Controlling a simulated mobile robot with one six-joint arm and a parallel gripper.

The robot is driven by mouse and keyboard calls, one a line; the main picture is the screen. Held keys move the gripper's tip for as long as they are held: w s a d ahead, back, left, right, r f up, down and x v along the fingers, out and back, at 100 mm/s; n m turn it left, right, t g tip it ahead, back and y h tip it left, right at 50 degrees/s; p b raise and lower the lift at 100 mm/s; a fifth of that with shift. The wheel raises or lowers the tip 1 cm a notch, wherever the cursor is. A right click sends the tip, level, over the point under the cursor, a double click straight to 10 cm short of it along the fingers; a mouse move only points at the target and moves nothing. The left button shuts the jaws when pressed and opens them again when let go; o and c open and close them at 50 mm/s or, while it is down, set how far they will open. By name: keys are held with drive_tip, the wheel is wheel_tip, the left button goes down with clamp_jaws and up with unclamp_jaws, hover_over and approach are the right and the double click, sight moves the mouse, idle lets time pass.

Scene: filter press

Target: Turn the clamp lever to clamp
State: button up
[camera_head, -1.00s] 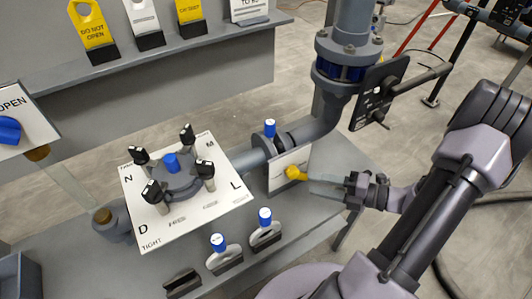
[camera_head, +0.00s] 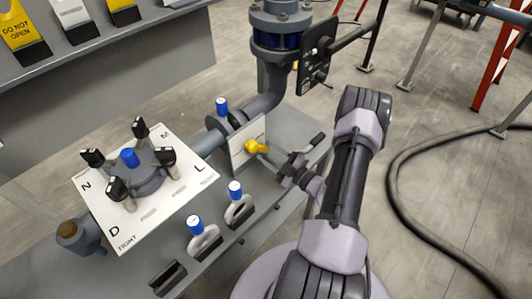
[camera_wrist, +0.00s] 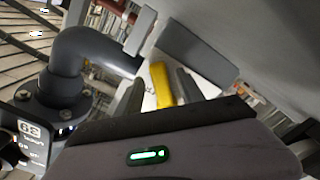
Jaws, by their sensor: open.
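A yellow lever (camera_head: 256,146), which I take to be the clamp lever, sticks out from a white plate (camera_head: 240,150) beside the grey pipe. I cannot read any mark on that plate. My gripper (camera_head: 278,157) is just to the right of the lever in the head view, pointing at it. In the wrist view the yellow lever (camera_wrist: 161,84) appears between the two open fingers of my gripper (camera_wrist: 158,92). Whether a finger touches it is not clear. The wrist housing hides the lower part of that view.
A white panel (camera_head: 196,187) with several black-topped clamps and a blue knob lies to the left. Blue-capped handles (camera_head: 238,207) stand in front of it. The grey pipe (camera_head: 262,104) rises behind the plate. A black hose (camera_head: 400,205) lies on the open floor at right.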

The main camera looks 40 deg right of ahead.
drive_tip(key=shift+w+a, duration=0.1)
drive_tip(key=shift+w, duration=0.55)
drive_tip(key=shift+c, duration=0.3)
clamp_jaws()
idle(0.7)
